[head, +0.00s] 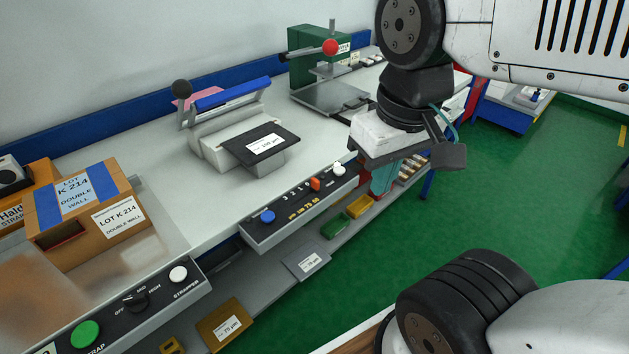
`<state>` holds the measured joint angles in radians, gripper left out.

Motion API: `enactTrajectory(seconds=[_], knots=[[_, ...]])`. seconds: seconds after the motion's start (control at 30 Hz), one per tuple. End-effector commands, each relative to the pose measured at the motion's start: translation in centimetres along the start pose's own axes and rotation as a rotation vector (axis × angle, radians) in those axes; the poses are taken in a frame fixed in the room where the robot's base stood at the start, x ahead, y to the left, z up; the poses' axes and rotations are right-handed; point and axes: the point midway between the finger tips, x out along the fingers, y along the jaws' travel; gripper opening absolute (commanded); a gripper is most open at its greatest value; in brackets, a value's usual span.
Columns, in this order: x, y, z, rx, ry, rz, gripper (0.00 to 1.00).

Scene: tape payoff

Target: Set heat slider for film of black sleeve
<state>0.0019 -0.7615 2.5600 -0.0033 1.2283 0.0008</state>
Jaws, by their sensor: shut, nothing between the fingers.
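The black sleeve (278,138) lies on top of the white bench sealer (215,140); its white label seems to read 150 µm. The control panel (262,233) on the bench's front edge carries a blue button (267,216), an orange slider knob (315,184) and a white knob (338,169). Small yellow scale figures run along the panel; they are too small to read surely. The orange knob stands toward the right end of the scale. My gripper (381,186) is shut and empty, just right of the panel's right end and apart from the knobs.
A brown sleeve (217,335) marked 75 µm and a grey sleeve (300,270) lie on the lower shelf. Left are a cardboard box (90,252) and the strapper panel (130,322). A green press (302,65) stands behind. Green floor (560,200) is open at right.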

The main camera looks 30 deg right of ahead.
Motion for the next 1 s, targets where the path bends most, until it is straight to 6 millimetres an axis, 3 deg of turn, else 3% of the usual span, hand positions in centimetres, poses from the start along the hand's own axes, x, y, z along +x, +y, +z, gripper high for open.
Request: enactTrajectory(seconds=[0.03, 0.13, 0.17, 0.37, 0.57, 1.0], knots=[[0.0, 0.0, 0.0, 0.0, 0.0, 0.0, 0.0], [0.1, 0.0, -0.1, 0.002, -0.008, 0.0, 0.28], [0.3, 0.1, -0.1, 0.003, -0.017, 0.0, 0.33], [2.4, 0.4, -2.0, 0.018, -0.14, 0.0, 0.33], [5.5, 1.1, -7.2, 0.0, -0.232, -0.006, 0.33], [15.4, 2.9, -20.0, -0.154, -0.232, -0.03, 0.33]])
